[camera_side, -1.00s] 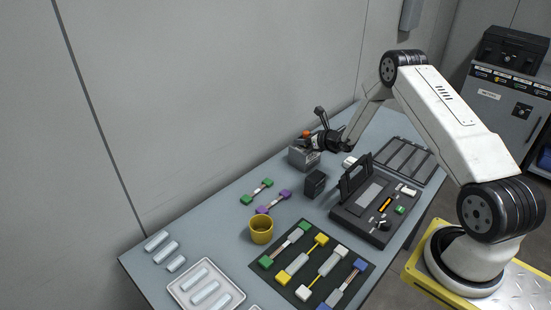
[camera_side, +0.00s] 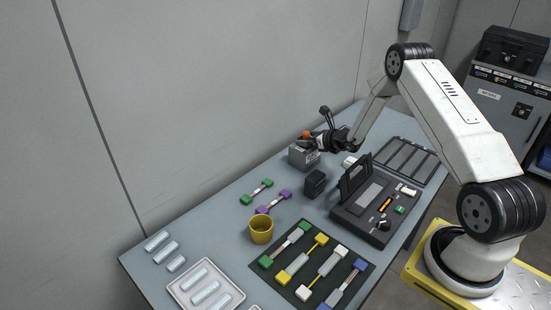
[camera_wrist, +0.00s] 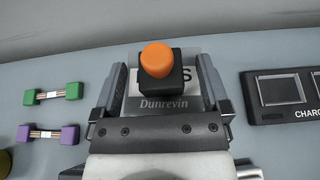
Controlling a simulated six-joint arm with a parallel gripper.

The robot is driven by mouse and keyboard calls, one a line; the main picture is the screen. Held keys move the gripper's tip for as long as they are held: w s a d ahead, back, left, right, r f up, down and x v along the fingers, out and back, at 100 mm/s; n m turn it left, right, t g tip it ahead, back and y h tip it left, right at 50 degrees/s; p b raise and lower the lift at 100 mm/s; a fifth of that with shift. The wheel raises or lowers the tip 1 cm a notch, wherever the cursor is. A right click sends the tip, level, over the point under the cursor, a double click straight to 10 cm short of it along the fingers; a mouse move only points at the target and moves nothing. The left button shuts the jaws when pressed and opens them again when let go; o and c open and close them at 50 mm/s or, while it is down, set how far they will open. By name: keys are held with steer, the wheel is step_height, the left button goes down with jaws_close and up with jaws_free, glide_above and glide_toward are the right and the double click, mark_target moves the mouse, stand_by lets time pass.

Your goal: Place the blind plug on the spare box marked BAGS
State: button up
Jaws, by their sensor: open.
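The blind plug, a black block with an orange rounded top (camera_wrist: 158,60), sits on the spare box in the wrist view; its orange top also shows in the side view (camera_side: 306,134). The box is grey (camera_side: 302,157), with a light label (camera_wrist: 160,103) reading "Dunrevin" below larger letters mostly hidden by the plug; an S shows. My gripper (camera_wrist: 164,72) is open, with one finger on each side of the plug and a gap on both sides. In the side view my gripper (camera_side: 326,136) is just right of the plug, at the box's top.
Green (camera_wrist: 53,95) and purple (camera_wrist: 48,134) connector pairs lie left of the box. A charger pad (camera_wrist: 284,98) is to its right. A black block (camera_side: 315,183), yellow cup (camera_side: 261,229) and open black case (camera_side: 345,215) stand nearer. The wall is close behind.

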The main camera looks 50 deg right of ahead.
steer(key=v, duration=1)
steer(key=shift+w, duration=0.1)
stand_by(0.4)
steer(key=s+a+r+n+g+y, duration=0.2)
steer(key=a+n+g+y, duration=0.15)
steer(key=a+n, duration=0.5)
steer(key=s+a+r+n+g+y, duration=0.25)
steer(key=a+n+g, duration=0.2)
steer(key=a, duration=0.65)
steer(key=s+a+r+n+g+h, duration=0.1)
steer(key=s+a+r+n+h, duration=0.1)
steer(key=s+n, duration=0.2)
steer(key=s+a+r+n+g+h, duration=0.1)
steer(key=s+a+n+h, duration=0.1)
steer(key=n, duration=0.9)
steer(key=s+a+r+n+g+h, duration=0.1)
steer(key=s+a+r+n+h, duration=0.1)
steer(key=s+n, duration=0.4)
steer(key=shift+s+a+r+n, duration=0.15)
steer(key=shift+a+r+n, duration=0.15)
steer(key=shift+a+n, duration=0.6)
